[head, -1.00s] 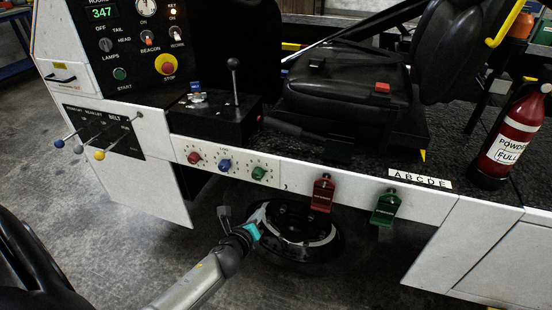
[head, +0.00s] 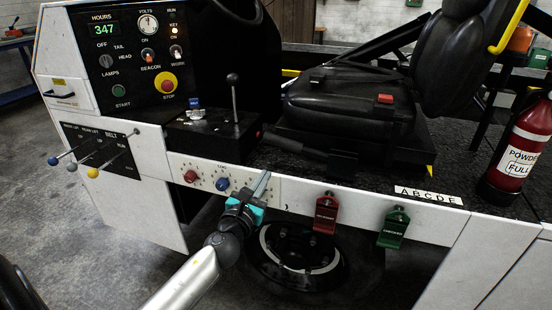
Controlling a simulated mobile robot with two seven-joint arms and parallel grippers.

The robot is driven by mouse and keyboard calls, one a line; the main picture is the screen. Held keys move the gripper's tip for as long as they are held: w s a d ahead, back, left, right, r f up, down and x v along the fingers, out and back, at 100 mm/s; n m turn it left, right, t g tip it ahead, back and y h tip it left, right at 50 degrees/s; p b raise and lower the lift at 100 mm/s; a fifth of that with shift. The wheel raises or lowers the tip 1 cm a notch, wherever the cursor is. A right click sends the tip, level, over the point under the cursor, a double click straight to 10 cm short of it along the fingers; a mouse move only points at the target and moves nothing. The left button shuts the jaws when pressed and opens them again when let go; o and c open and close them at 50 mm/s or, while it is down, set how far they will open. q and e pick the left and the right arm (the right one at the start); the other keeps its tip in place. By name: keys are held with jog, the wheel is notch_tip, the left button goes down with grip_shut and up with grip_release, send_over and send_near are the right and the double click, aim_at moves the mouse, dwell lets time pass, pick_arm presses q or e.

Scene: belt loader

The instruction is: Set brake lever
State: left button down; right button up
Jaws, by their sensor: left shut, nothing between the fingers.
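My left gripper (head: 263,182) is shut and empty, fingers pointing up, in front of the white side panel below the flat lever. It looks apart from the lever and hides the green dial. My right gripper is not in view.
Red (head: 191,176) and blue (head: 222,184) dials sit left of my gripper. Red (head: 326,213) and green (head: 394,228) latches hang to its right. The seat (head: 350,105) stands behind the flat lever. A fire extinguisher (head: 520,150) stands at right.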

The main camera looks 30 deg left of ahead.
aim_at(303, 149)
pick_arm(q)
jog(key=shift+b+x, duration=1)
jog(key=shift+x, duration=3.85)
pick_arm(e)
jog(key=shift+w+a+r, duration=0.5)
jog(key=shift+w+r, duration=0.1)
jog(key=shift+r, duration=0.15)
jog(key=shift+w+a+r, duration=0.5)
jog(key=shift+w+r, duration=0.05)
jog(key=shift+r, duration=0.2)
